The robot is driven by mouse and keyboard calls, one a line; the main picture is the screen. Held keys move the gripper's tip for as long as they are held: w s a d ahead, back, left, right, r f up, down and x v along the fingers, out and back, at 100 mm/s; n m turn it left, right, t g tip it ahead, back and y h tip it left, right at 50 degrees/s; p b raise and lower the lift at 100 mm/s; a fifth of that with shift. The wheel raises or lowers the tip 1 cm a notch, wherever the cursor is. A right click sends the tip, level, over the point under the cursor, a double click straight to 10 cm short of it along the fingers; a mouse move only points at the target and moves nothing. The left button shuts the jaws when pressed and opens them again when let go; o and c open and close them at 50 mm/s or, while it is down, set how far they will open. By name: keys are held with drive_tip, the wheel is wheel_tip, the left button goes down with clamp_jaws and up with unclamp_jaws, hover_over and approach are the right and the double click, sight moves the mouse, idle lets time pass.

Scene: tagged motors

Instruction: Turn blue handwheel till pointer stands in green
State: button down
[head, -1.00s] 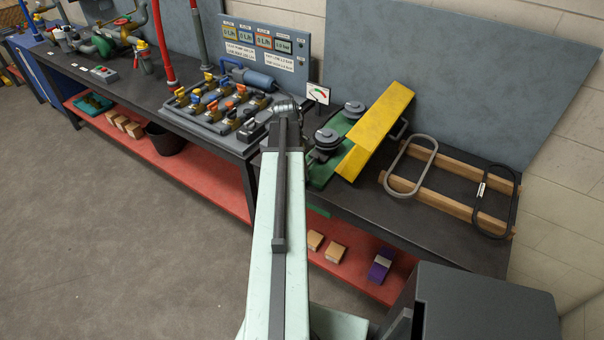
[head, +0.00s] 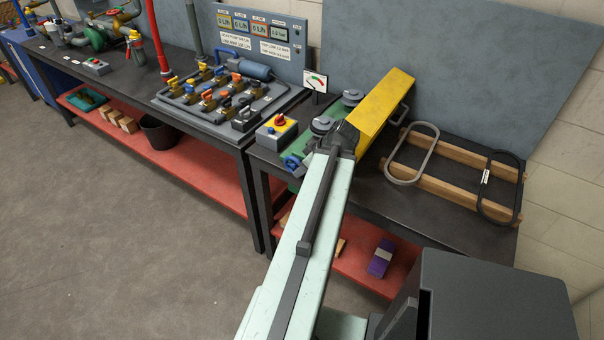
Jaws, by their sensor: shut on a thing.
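The blue handwheel (head: 293,162) shows in the head view at the near left end of the green base, just left of my arm. My gripper (head: 344,136) is at the arm's end, near a grey pulley (head: 323,125). The white gauge (head: 316,80) with a red and green scale stands behind. Its pointer is too small to read surely.
A yellow guard (head: 378,110) stands right of the pulleys. A control box with a red knob (head: 277,131) is at the left. A grey belt (head: 411,154) and a black belt (head: 500,187) lie on wooden bars to the right. A valve board (head: 215,100) is further left.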

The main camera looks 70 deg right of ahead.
drive_tip(key=shift+f+t+b, duration=0.2)
drive_tip(key=shift+t+b, duration=0.2)
drive_tip(key=shift+b, duration=0.05)
drive_tip(key=shift+d+r, duration=0.1)
drive_tip(key=shift+d, duration=0.1)
